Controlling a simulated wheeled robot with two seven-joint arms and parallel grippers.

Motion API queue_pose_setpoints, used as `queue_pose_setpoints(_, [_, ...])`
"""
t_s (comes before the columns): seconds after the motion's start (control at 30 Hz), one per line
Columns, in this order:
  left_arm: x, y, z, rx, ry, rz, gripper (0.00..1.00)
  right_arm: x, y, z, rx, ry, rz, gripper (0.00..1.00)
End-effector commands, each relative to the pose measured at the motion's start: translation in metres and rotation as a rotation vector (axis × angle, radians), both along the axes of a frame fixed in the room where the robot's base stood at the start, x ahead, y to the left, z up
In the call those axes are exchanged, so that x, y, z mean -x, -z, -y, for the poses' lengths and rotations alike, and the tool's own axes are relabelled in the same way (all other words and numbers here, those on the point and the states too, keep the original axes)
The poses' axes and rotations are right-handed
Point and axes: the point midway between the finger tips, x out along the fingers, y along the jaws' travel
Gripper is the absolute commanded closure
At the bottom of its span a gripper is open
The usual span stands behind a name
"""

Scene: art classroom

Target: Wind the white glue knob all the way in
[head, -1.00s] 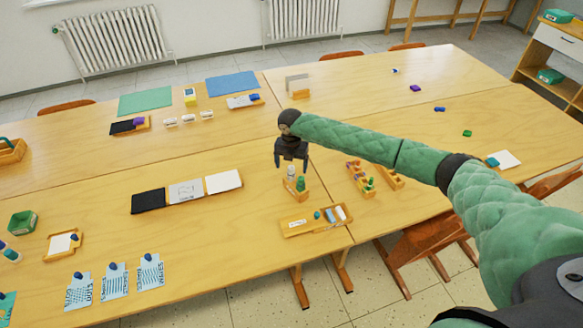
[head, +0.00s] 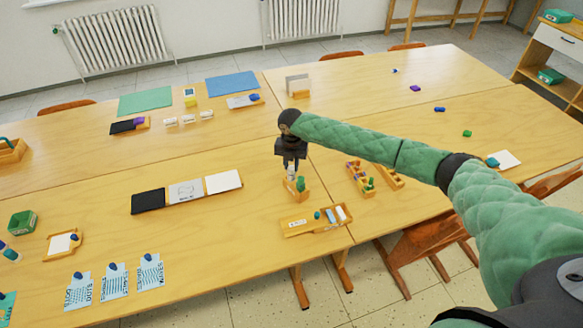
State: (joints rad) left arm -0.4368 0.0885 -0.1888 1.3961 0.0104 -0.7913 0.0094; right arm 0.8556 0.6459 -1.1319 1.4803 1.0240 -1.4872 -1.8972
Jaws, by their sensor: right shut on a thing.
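The white glue stick (head: 292,176) stands upright in a small wooden holder (head: 297,193) near the middle of the table. A green stick (head: 300,184) stands beside it in the same holder. My right gripper (head: 291,166) points straight down over the holder, its fingers shut on the top of the white glue piece. The fingers partly hide the white knob, so how far it is wound cannot be told. My left gripper is not in view.
A wooden tray (head: 298,228) with blue and white items lies just in front of the holder. A wooden box of small colourful pieces (head: 354,170) stands to the right. Black, grey and white sheets (head: 223,182) lie to the left, with bare tabletop between.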

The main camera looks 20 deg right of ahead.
Motion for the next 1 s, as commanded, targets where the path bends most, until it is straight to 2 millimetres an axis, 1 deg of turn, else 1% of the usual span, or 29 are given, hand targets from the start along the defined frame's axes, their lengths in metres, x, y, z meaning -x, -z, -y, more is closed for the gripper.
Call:
queue_pose_setpoints(0.7, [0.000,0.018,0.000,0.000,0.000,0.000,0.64,0.000,0.001,0.000,0.000,-0.748,0.001,0.86])
queue_pose_setpoints(0.9, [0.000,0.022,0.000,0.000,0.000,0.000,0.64,0.000,0.001,0.000,0.000,-0.912,0.000,0.86])
queue_pose_setpoints(1.0, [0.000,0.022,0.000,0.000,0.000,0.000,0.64,0.000,0.001,0.000,-0.001,-0.946,-0.001,0.86])
